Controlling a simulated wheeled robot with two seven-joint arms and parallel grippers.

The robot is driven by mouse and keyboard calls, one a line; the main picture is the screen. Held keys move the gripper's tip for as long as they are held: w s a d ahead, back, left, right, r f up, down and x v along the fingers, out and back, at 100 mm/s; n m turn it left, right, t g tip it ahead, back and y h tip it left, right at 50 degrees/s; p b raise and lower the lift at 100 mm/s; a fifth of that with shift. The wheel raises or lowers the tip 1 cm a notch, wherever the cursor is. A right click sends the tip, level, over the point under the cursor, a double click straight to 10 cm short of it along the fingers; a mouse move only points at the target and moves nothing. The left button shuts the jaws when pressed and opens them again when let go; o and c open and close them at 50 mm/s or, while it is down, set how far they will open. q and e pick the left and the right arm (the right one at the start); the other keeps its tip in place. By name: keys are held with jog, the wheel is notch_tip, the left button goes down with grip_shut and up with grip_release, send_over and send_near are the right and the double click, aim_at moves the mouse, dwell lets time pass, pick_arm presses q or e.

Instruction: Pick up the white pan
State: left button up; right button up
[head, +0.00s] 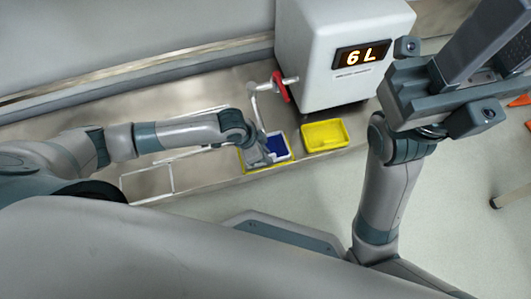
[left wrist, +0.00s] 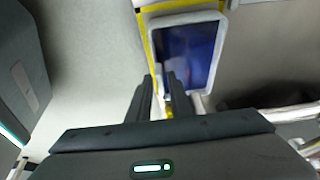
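The white pan (head: 292,146) is a shallow white-rimmed tray with a dark blue inside, set in a yellow frame on the metal bench. In the left wrist view the pan (left wrist: 224,40) is at upper centre. My left gripper (head: 264,156) is over the pan's left part in the head view. In the left wrist view its two fingers (left wrist: 161,78) are apart, at the pan's near-left corner, with a strip of pale rim between them. I cannot tell whether they touch it. My right gripper (head: 480,50) is raised at upper right, away from the pan; its fingertips are unclear.
A yellow tray (head: 325,135) stands just right of the pan. Behind is a white machine (head: 335,50) with a "6 L" display and a red-handled tap (head: 280,87). A white wire rack (head: 150,182) lies left. Open floor (head: 430,220) is at lower right.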

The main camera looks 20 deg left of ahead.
pick_arm(q)
jog(key=shift+w+d+f, duration=0.1)
jog(key=shift+d+f, duration=0.05)
jog(key=shift+f, duration=0.25)
jog(key=shift+c, duration=0.4)
grip_shut()
dwell(1.1)
